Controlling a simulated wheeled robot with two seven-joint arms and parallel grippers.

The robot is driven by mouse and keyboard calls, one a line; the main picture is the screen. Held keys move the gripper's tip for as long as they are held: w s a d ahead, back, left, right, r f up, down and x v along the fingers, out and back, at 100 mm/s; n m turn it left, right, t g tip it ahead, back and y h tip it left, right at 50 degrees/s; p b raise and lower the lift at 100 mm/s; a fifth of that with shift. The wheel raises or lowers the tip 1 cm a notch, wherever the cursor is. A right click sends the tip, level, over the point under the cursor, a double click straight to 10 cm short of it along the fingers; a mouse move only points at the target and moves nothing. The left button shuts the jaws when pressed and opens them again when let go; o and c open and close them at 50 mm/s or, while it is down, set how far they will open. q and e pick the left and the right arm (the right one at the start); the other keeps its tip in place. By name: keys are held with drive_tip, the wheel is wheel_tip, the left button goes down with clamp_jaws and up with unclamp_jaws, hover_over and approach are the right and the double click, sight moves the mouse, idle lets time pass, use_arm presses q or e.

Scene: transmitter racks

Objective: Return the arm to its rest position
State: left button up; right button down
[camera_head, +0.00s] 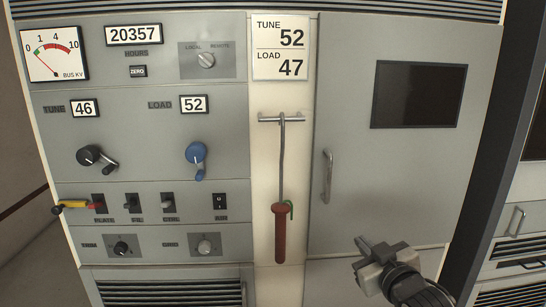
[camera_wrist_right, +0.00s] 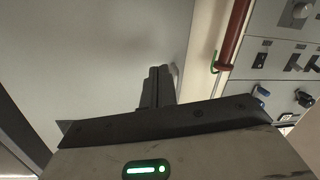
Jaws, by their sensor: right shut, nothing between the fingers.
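My right gripper (camera_head: 362,252) is at the lower right of the head view, in front of the lower part of the grey cabinet door (camera_head: 400,170). Its fingers are shut with nothing between them. The right wrist view shows the closed dark fingers (camera_wrist_right: 157,88) before the plain grey door panel. The gripper is to the right of the hanging rod with a red handle (camera_head: 281,235) and apart from it. My left gripper is not in view.
A door handle (camera_head: 327,176) stands out from the cabinet door, above and left of the gripper. The control panel at left has a black crank (camera_head: 90,155), a blue crank (camera_head: 196,153) and a yellow-handled lever (camera_head: 72,205). Another rack (camera_head: 515,220) stands at far right.

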drive_tip(key=s+a+f+m+g, duration=0.1)
drive_tip(key=s+a+f+g, duration=0.1)
drive_tip(key=s+f, duration=0.8)
drive_tip(key=s+a+f+m+g, duration=0.2)
drive_tip(key=s+f, duration=0.9)
drive_tip(key=s, duration=0.7)
drive_tip(key=shift+a+f+g, duration=0.25)
drive_tip(key=shift+a+g, duration=0.2)
drive_tip(key=shift+g, duration=0.35)
